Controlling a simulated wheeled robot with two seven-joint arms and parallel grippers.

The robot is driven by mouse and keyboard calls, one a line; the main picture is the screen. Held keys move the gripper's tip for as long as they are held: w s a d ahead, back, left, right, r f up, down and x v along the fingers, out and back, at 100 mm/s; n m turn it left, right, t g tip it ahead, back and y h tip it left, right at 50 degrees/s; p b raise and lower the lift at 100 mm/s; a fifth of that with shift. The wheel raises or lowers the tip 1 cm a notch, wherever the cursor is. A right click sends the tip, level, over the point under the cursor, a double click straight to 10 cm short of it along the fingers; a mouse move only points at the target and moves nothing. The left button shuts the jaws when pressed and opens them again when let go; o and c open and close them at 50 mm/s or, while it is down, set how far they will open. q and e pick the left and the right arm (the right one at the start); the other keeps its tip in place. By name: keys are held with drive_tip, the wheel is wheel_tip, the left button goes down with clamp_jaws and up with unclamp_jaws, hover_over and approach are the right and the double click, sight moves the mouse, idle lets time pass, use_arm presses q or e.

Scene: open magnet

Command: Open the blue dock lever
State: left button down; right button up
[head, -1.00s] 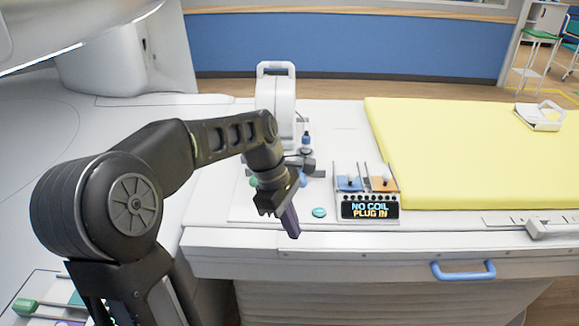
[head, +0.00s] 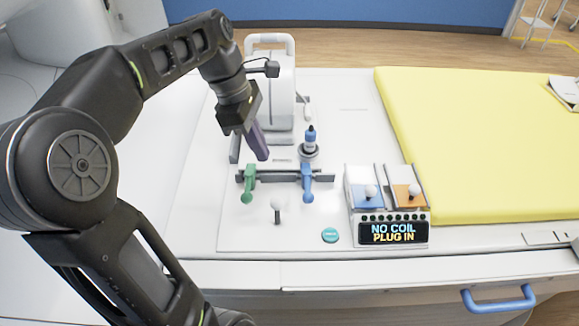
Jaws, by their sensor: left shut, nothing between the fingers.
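The blue dock lever (head: 308,186) is mounted at the right end of a grey bar on the white panel, its rounded end pointing down toward the front. A green lever (head: 249,186) sits at the bar's left end in a similar pose. My left gripper (head: 260,150) is shut and empty, its fingers pointing down above and behind the green lever, left of the blue lever and apart from it. My right gripper is not in view.
A white upright coil unit (head: 272,85) stands behind the levers, with a blue-topped plug (head: 310,142) near it. A small grey-white knob (head: 277,210), a teal button (head: 330,235) and a display box (head: 393,232) lie in front. A yellow mat (head: 470,140) covers the right.

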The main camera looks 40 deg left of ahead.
sight(307, 183)
use_arm(q)
drive_tip(key=shift+d, duration=0.1)
drive_tip(key=x, duration=0.9)
drive_tip(key=shift+f, duration=0.1)
drive_tip(key=d, duration=0.1)
drive_tip(key=w+d+f+p, duration=0.1)
drive_tip(key=d, duration=0.1)
drive_tip(key=shift+w+f, duration=0.1)
drive_tip(key=shift+w, duration=0.1)
drive_tip(key=shift+w+d+f, duration=0.15)
drive_tip(key=shift+w+d, duration=0.05)
drive_tip(key=shift+d, duration=0.2)
